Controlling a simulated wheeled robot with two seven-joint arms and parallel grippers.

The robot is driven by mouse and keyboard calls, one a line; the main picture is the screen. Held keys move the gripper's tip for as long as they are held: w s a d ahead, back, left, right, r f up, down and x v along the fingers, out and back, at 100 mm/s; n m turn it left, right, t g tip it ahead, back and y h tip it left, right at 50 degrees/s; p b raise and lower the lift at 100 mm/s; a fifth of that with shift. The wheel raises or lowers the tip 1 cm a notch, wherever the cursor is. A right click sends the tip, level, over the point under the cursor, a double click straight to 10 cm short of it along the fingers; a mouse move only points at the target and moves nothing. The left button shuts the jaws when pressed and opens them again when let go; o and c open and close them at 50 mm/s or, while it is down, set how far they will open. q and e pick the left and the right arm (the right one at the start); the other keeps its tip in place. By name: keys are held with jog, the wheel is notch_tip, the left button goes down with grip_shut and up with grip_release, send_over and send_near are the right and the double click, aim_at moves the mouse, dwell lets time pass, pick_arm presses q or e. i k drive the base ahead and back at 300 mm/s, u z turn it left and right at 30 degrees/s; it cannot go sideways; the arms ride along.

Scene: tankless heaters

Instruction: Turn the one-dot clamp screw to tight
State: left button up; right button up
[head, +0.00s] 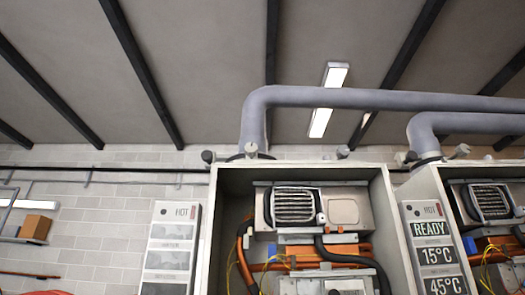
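Neither of my grippers is in view. An open heater cabinet (378,172) stands in the middle, with a finned metal unit (293,205) inside. Small knob-like parts show along its top edge: a dark one (208,156) at the left, a pale one (250,149) by the pipe and another (342,152) at the right. More knob-like parts (460,150) sit on the second cabinet. Dot marks are too small to see, so I cannot tell which part is the one-dot clamp screw, or whether any is tight.
A thick grey pipe (370,98) runs from the middle cabinet's top to the right. A second heater cabinet (450,178) stands at right. A panel reading READY (431,229) is between them; a HOT panel (172,245) is at left. A cardboard box (35,227) sits on a shelf.

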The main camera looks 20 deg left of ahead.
aim_at(251, 149)
jog(key=k, duration=0.25)
jog(key=u, duration=0.8)
